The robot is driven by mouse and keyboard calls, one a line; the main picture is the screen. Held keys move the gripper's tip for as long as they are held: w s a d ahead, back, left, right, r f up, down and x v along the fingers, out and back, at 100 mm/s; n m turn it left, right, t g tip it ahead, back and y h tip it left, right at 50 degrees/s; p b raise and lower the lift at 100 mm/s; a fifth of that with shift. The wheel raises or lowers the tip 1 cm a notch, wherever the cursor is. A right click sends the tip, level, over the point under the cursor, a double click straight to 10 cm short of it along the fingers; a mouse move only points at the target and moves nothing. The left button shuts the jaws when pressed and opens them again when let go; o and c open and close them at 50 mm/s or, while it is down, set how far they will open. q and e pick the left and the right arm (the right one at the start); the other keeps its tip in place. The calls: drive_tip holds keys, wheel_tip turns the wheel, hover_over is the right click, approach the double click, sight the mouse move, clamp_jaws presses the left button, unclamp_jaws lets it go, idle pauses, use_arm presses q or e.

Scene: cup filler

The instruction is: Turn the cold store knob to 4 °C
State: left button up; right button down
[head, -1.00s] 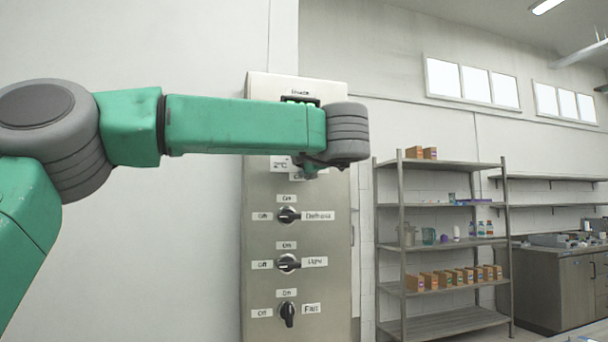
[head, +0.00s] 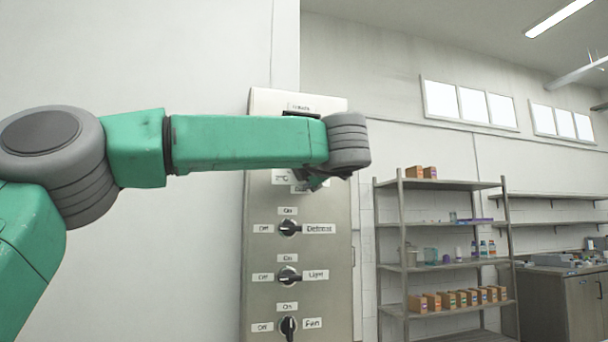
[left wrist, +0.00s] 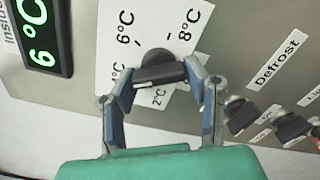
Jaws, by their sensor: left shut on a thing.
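The cold store knob (left wrist: 160,72) is black with a raised bar grip, on a white dial card in the left wrist view. The card (left wrist: 178,22) shows 6 °C, 8 °C, 2 °C and a partly covered 4 °C. My left gripper (left wrist: 158,84) is shut on the knob, one finger at each end of the bar. I cannot tell which mark the knob points to. The display (left wrist: 42,35) above reads 6 °C in green. In the head view my arm hides the knob and most of the gripper. My right gripper is not in view.
The steel panel (head: 262,205) also carries the Defrost (head: 290,228), Light (head: 289,275) and Fan (head: 288,326) knobs below. A metal shelf rack (head: 400,230) with boxes and bottles stands to the right. The wall left of the panel is bare.

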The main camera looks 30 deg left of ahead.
use_arm(q)
drive_tip(key=o, duration=1.1)
drive_tip(key=shift+f, duration=0.4)
drive_tip(key=shift+o, duration=0.2)
drive_tip(key=shift+w+r, duration=0.1)
drive_tip(key=shift+w, duration=0.05)
drive_tip(key=v, duration=1.2)
